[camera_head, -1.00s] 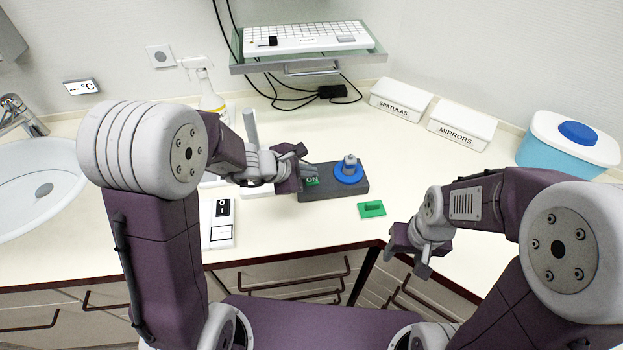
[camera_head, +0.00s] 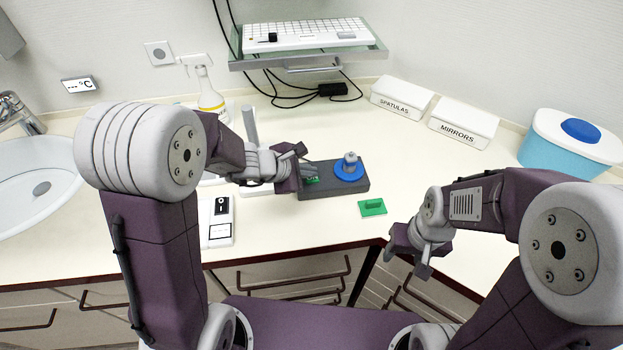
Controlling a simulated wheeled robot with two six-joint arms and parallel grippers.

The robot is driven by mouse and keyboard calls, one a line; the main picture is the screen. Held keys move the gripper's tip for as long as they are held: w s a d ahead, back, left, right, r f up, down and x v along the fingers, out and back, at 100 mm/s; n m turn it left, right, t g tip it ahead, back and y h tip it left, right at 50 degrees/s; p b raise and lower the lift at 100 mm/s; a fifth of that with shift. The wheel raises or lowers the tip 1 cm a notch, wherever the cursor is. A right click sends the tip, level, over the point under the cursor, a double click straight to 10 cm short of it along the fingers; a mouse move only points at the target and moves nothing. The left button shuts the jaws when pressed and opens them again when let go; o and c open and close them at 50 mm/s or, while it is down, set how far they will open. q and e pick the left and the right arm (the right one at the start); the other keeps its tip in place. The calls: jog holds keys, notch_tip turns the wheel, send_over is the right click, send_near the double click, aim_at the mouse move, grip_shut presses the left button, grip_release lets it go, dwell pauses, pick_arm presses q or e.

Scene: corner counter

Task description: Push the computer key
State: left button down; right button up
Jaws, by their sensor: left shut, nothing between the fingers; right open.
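A white keyboard (camera_head: 322,34) lies on a glass shelf at the back, with one raised black key (camera_head: 271,37) at its front left. My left gripper (camera_head: 311,172) is shut and empty, far below and in front of the keyboard. Its tips are at the green ON button (camera_head: 313,180) on the left of a dark grey box (camera_head: 335,190), partly hiding it; I cannot tell whether they touch. My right gripper (camera_head: 408,262) is open and empty, low over the counter's front edge at the right, away from the keyboard.
The box also bears a blue round base with a grey knob (camera_head: 350,162). A green piece (camera_head: 373,208) and a white switch panel (camera_head: 220,222) lie on the counter. A spray bottle (camera_head: 208,98), white boxes (camera_head: 402,98) and a blue tub (camera_head: 562,150) stand further back.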

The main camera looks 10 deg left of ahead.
pick_arm(q)
jog(key=shift+s+a+f+b, duration=0.15)
jog(key=shift+s+f+b, duration=0.2)
jog(key=shift+b, duration=0.2)
pick_arm(e)
jog(key=shift+s+a+f, duration=0.15)
jog(key=shift+s+f, duration=0.25)
jog(key=shift+f, duration=0.1)
pick_arm(q)
jog(key=shift+w+r+p, duration=0.2)
jog(key=shift+r+p, duration=0.1)
jog(key=shift+p, duration=0.05)
jog(key=shift+w+d+r, duration=0.15)
jog(key=shift+w+d, duration=0.05)
jog(key=shift+w, duration=0.3)
notch_tip(320, 180, up, 6)
jog(key=p, duration=0.6)
jog(key=shift+d+r, duration=0.1)
jog(key=shift+r, duration=0.05)
pick_arm(e)
notch_tip(320, 180, up, 6)
jog(key=shift+w, duration=0.4)
